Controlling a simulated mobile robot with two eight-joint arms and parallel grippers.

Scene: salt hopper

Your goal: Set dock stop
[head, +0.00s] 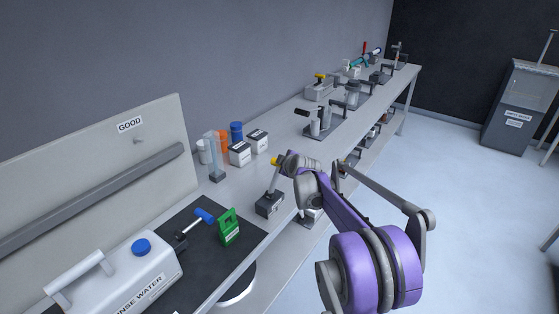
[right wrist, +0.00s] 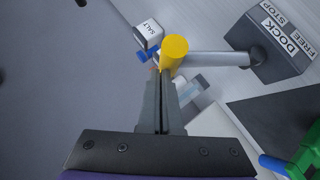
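The dock stop is a dark box (head: 269,205) on the bench with a grey lever rising to a yellow knob (head: 275,161). In the right wrist view its box (right wrist: 272,45) reads STOP, DOCK and FREE. The lever (right wrist: 215,59) runs left from it to the yellow knob (right wrist: 174,48). I cannot tell which setting the lever is at. My right gripper (head: 283,162) is at the knob. In the right wrist view its fingers (right wrist: 161,78) are together, with their tips right at the knob; contact is unclear. My left gripper is not in view.
A green tag-like block (head: 229,228) and a blue-handled tool (head: 203,216) are on the black mat (head: 212,262), near the rinse water jug (head: 130,278). Salt-type boxes (head: 240,154) and bottles stand behind the dock stop. Clamps and fixtures (head: 320,124) line the far bench.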

